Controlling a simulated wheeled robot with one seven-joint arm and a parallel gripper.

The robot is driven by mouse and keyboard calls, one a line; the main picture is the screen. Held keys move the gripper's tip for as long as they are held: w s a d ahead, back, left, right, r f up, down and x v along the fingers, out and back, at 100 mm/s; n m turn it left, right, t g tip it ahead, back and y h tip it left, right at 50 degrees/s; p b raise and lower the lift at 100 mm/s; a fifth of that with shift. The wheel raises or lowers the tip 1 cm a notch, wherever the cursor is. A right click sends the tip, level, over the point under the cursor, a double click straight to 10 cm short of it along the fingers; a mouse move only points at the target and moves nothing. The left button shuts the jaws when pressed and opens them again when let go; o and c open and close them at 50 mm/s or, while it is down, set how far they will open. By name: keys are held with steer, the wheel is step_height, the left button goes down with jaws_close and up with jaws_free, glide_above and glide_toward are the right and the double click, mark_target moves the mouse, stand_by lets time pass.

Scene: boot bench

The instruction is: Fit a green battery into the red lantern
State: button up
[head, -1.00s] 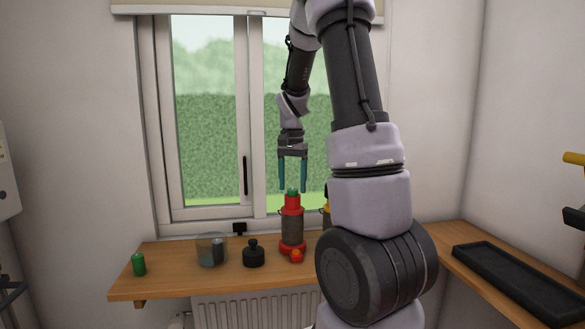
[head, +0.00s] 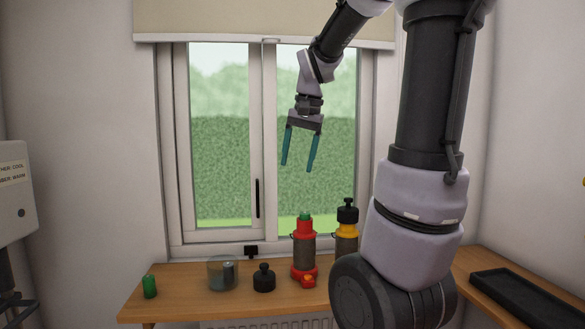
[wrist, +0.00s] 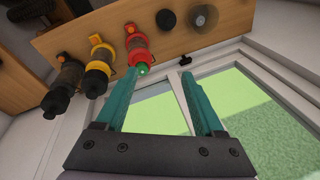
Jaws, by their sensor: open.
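The red lantern (head: 304,258) stands upright on the wooden bench, with no black top on it. A green battery (head: 304,216) sticks up out of its open top; how deep it sits is hidden. It also shows in the wrist view (wrist: 143,69). A second green battery (head: 150,287) stands upright at the bench's left end. My gripper (head: 297,168) is open and empty, well above the red lantern and apart from it, its teal fingers pointing down and slightly tilted. A black knobbed cap (head: 264,279) rests on the bench left of the lantern.
A clear jar (head: 222,274) holding a grey cylinder stands left of the cap. A yellow lantern (head: 346,230) with a black top is right of the red one; another black-topped lantern (wrist: 65,80) shows in the wrist view. A black tray (head: 515,298) lies at right.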

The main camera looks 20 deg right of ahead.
steer(key=s+a+n+t, duration=0.1)
steer(key=s+a+t, duration=0.1)
steer(key=s+a, duration=0.2)
steer(key=s+a+n+t+y, duration=0.1)
steer(key=s+a+n+t, duration=0.1)
steer(key=s, duration=0.6)
steer(key=shift+s+a+t, duration=0.3)
steer(key=shift+a, duration=0.6)
